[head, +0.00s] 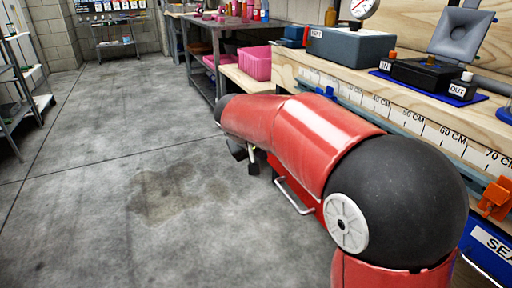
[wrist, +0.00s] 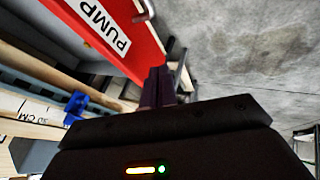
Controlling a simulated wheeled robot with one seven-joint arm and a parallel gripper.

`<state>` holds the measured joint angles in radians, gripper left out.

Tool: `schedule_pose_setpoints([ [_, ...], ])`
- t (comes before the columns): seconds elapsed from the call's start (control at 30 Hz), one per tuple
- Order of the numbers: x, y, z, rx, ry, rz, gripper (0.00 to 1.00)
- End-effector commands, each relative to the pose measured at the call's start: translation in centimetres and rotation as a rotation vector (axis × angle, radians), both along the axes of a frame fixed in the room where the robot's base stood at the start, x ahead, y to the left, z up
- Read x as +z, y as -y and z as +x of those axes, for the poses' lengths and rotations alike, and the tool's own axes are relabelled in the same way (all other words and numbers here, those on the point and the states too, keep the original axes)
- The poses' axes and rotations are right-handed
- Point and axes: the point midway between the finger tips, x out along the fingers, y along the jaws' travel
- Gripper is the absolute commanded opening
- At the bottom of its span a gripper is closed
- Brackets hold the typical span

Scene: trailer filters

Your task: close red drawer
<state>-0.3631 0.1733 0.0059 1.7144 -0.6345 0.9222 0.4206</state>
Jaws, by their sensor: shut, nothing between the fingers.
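The red drawer (wrist: 138,57) shows its front with a white PUMP label (wrist: 103,24) in the upper left of the wrist view. Part of its pale handle shows at the top. In the head view, the drawer's metal handle (head: 292,196) sticks out below my red arm, and most of the drawer is hidden behind that arm. I cannot tell how far out the drawer stands. My gripper (wrist: 158,84) is shut and empty, its dark fingers close to the front's lower end in the wrist view. I cannot tell whether they touch. In the head view my gripper (head: 238,150) is small and partly hidden.
A wooden workbench (head: 290,72) with a ruler strip runs along the right. A blue drawer (head: 490,262) sits at lower right, near an orange clamp (head: 496,198). A pink bin (head: 255,63) stands beyond my arm. The concrete floor (head: 105,165) on the left is clear.

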Motion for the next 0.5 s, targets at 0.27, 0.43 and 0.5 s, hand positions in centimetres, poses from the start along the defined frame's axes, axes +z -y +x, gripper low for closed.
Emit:
schedule_pose_setpoints([
  [0.27, -1.0, 3.3, 1.7, -0.003, 0.000, 0.001, 0.00],
  [0.43, -0.9, 4.0, 2.0, 0.001, 0.001, 0.001, 0.00],
  [0.5, -0.9, 4.1, 2.1, 0.001, 0.001, 0.001, 0.00],
])
